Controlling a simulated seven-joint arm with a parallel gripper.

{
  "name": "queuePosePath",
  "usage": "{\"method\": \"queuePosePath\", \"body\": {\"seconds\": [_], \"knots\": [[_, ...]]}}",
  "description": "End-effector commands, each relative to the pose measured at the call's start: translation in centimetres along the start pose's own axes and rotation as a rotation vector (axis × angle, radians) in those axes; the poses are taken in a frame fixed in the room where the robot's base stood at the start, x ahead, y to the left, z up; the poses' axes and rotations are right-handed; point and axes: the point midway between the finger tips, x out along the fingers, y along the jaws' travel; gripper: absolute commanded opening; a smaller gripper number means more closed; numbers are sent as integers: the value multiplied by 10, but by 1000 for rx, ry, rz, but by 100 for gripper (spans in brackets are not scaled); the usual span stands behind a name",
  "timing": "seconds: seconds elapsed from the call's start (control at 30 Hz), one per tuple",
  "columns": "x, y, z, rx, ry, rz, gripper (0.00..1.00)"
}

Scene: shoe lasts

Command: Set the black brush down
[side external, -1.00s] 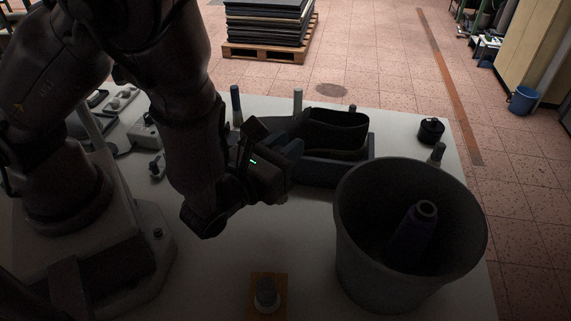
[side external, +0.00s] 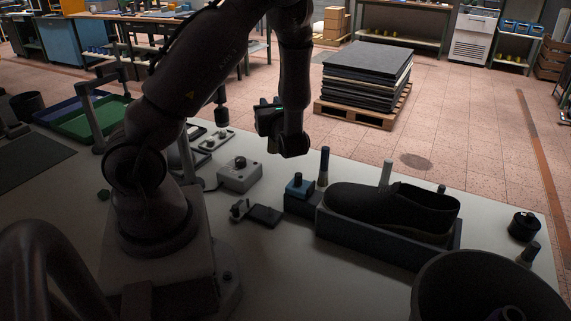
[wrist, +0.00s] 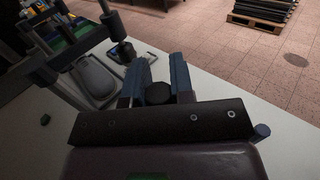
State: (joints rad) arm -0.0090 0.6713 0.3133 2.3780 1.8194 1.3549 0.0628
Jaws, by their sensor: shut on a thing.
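My gripper (side external: 265,118) is raised at the back of the white table, left of the shoe, and faces away from the side camera. In the wrist view its two blue-grey fingers (wrist: 158,74) are shut on a dark round thing, which I take to be the black brush (wrist: 157,94). Only its end shows between the fingers. The rest of it is hidden, and my gripper body covers it in the side view. I cannot tell from these views how high it is above the table.
A black shoe (side external: 385,206) sits in a dark blue stand (side external: 375,240). A dark bottle (side external: 323,168) and a small blue-topped block (side external: 299,189) stand left of it. A grey knob box (side external: 240,175) and a dark bucket (side external: 480,268) are on the table.

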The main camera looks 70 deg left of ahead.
Motion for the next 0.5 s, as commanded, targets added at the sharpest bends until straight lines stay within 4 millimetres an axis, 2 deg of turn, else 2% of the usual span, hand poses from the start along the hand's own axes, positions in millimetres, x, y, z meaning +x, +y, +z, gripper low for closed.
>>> {"method": "queuePosePath", "body": {"seconds": [0.03,0.17,0.3,0.5], "knots": [[11,10,1,-1,0,57,0],[25,24,1,0,0,153,0],[34,17,-8,1,-1,173,0],[71,-12,-30,0,-1,171,0]]}}
